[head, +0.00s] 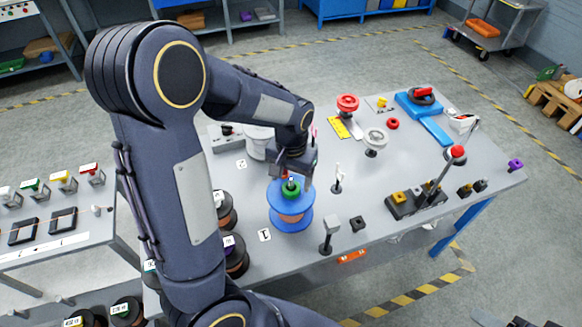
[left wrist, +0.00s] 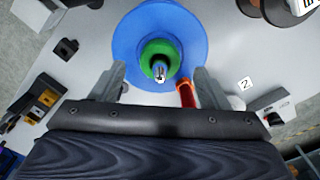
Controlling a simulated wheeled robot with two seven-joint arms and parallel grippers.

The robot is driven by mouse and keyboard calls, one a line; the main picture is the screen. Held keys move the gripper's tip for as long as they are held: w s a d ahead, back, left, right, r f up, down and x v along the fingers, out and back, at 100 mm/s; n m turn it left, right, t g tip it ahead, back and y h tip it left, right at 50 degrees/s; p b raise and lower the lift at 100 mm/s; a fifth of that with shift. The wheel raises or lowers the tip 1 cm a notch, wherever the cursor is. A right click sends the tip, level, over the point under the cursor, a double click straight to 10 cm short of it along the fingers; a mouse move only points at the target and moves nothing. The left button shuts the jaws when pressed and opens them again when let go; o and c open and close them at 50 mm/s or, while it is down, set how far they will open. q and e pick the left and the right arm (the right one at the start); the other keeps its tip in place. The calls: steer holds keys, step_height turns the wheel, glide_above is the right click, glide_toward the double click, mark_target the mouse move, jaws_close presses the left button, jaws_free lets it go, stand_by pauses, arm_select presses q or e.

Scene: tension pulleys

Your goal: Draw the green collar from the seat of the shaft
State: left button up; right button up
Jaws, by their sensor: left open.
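The green collar (head: 291,189) sits around a shaft (left wrist: 160,71) at the centre of a blue-flanged spool (head: 292,216). In the left wrist view the green collar (left wrist: 152,54) rings the shaft on the blue disc (left wrist: 190,30). My left gripper (head: 291,177) is above the spool in the head view. In the left wrist view its two fingers (left wrist: 159,83) are apart, one on each side of the shaft, with nothing between them held. A red-orange part (left wrist: 187,94) shows beside the right finger. My right gripper is not in view.
A white cylinder (head: 258,142) stands behind the spool. Dark reels (head: 226,212) stand to its left. A small upright post (head: 329,234) and a black block (head: 358,224) are to its right. A lever unit (head: 409,204) stands farther right.

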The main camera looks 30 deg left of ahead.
arm_select(q)
steer(key=shift+f, duration=1.6)
steer(key=c, duration=1.1)
steer(key=shift+o, duration=0.2)
steer(key=shift+r+p, duration=1.55)
steer(key=shift+r, duration=0.35)
steer(key=shift+r+p, duration=1.3)
steer(key=shift+r, duration=0.35)
steer(key=shift+r, duration=0.1)
steer(key=shift+r, duration=0.15)
